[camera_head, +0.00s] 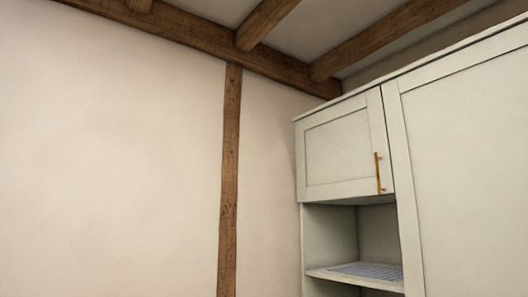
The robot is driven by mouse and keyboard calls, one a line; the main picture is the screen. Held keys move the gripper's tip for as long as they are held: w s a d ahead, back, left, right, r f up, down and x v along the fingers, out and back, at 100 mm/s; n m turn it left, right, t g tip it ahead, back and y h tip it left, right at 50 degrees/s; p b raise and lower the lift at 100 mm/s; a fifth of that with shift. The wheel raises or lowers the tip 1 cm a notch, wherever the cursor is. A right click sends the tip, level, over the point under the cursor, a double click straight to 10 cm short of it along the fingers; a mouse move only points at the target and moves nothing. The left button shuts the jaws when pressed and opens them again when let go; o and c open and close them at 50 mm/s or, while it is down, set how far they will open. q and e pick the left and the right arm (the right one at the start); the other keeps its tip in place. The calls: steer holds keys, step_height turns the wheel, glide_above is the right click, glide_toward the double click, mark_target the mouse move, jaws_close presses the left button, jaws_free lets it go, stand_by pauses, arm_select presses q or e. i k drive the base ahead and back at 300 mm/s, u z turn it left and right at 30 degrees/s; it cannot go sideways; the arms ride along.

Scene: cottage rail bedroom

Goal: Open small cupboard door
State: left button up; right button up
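The small cupboard door (340,148) is a pale grey framed panel at the upper left of a tall cabinet on the right. It looks shut, flush with the cabinet front. A vertical brass-coloured bar handle (378,173) sits near its lower right edge. Neither of my grippers shows in the head view, so their distance from the handle cannot be told.
Below the door is an open niche with a shelf (330,275) holding a flat, light patterned item (370,271). A tall plain panel (468,170) adjoins on the right. A bare wall (110,160) with a wooden post (230,180) fills the left. Wooden beams (395,35) cross overhead.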

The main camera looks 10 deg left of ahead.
mark_target(342, 150)
steer(key=u, duration=0.3)
steer(key=i, duration=1.35)
